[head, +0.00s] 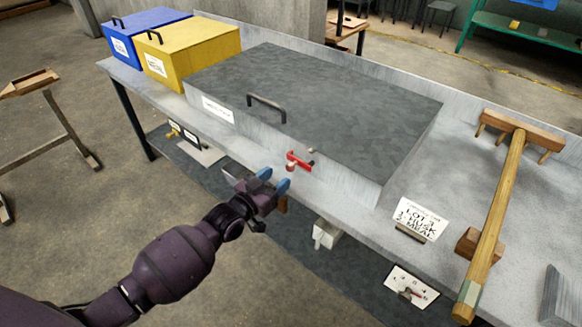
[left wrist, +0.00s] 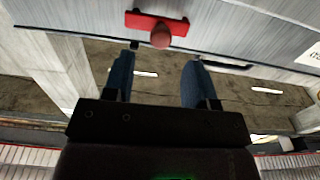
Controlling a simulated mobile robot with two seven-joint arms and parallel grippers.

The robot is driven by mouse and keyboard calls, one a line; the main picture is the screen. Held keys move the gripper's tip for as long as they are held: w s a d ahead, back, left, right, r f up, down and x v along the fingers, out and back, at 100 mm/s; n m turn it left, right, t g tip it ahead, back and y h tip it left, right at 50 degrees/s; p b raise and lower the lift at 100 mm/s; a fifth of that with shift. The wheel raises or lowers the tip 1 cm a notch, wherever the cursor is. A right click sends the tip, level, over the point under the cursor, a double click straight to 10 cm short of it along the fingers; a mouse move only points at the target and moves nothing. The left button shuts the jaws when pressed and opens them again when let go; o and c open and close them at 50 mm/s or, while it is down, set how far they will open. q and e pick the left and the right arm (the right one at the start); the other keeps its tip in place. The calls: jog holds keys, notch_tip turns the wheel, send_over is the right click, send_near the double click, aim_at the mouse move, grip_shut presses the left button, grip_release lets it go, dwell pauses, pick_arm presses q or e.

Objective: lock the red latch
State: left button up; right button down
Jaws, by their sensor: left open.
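The red latch (head: 298,162) is on the front face of the large grey lidded box (head: 310,95), near its right part. In the left wrist view the latch shows as a red bar with a round red knob (left wrist: 160,35) in front of it. My left gripper (head: 274,181) is open, with its blue fingertips just below and in front of the latch. In the left wrist view the two fingers (left wrist: 158,72) are apart, with the knob ahead of the gap between them and nothing held. My right gripper is in neither view.
The box has a dark handle (head: 266,107) on its lid. Blue (head: 140,35) and yellow (head: 188,52) bins stand at the left. A wooden rake (head: 497,210), a label card (head: 418,218) and a wooden block (head: 472,243) lie at the right.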

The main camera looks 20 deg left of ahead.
aim_at(288, 169)
pick_arm(q)
jog(key=shift+b+x, duration=0.5)
jog(key=shift+x, duration=2.65)
jog(key=shift+f, duration=0.1)
grip_shut()
